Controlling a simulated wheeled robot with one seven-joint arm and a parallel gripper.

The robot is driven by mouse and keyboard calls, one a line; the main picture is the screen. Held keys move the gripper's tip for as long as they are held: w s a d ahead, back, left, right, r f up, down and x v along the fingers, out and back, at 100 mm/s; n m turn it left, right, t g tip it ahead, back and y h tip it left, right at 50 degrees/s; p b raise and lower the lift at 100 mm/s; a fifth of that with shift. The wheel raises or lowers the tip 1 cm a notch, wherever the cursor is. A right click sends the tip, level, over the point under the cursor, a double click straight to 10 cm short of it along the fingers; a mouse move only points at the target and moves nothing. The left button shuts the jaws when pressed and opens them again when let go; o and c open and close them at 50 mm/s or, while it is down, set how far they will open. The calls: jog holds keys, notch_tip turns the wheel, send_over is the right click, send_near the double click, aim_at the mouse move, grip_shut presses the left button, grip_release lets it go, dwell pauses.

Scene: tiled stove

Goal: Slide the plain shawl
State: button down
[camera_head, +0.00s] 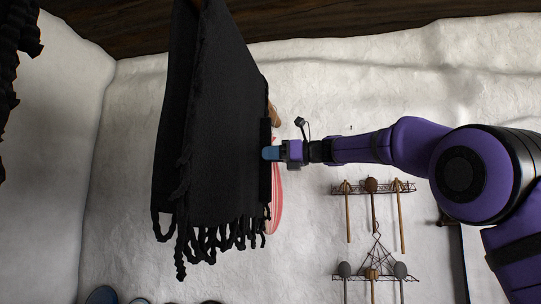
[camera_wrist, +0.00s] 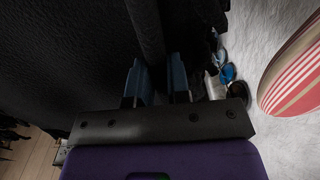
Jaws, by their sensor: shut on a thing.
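The plain shawl (camera_head: 220,120) is a black cloth that hangs in folds from the top of the head view, with knotted fringe along its lower edge. My gripper (camera_head: 268,153) reaches in from the right and is at the shawl's right edge, about halfway down. In the wrist view the shawl (camera_wrist: 60,60) fills the left and upper part. A dark fold of it runs down between the two blue fingers of my gripper (camera_wrist: 159,84), which are shut on it. The fingertips are partly hidden by cloth in the head view.
A red-and-white striped board (camera_wrist: 295,75) is right of the gripper, partly behind the shawl in the head view. Racks with long-handled tools (camera_head: 374,188) hang on the white wall at right. Another dark fringed cloth (camera_head: 18,45) hangs at far left. Small items (camera_wrist: 229,74) lie beyond the fingers.

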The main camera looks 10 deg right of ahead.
jog(key=c, duration=1.1)
grip_release()
jog(key=v, duration=1)
jog(key=shift+s+d, duration=0.15)
jog(key=shift+d, duration=0.25)
